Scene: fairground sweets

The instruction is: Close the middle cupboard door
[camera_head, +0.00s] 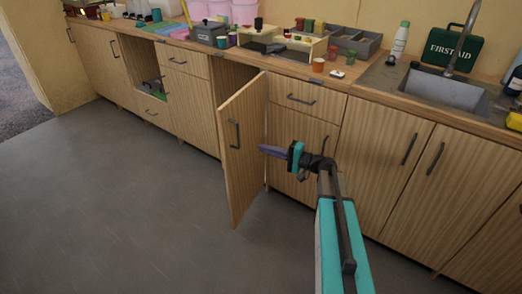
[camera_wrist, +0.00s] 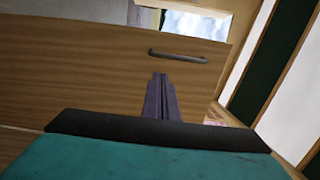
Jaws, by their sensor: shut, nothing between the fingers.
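My gripper (camera_head: 264,149) is shut and empty, pointing left at the right-hand face of the door. Its tip looks very close to the door edge, but I cannot tell if it touches. In the wrist view the shut purple fingers (camera_wrist: 160,98) point at a wooden panel (camera_wrist: 75,75) with a dark handle (camera_wrist: 178,57); I cannot tell which panel this is.
Closed cupboard doors (camera_head: 380,155) and a drawer (camera_head: 300,97) lie right of the open door. A sink (camera_head: 445,90), a green first aid case (camera_head: 455,47), cups and trays stand on the counter. The grey floor (camera_head: 110,210) left of the door is clear.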

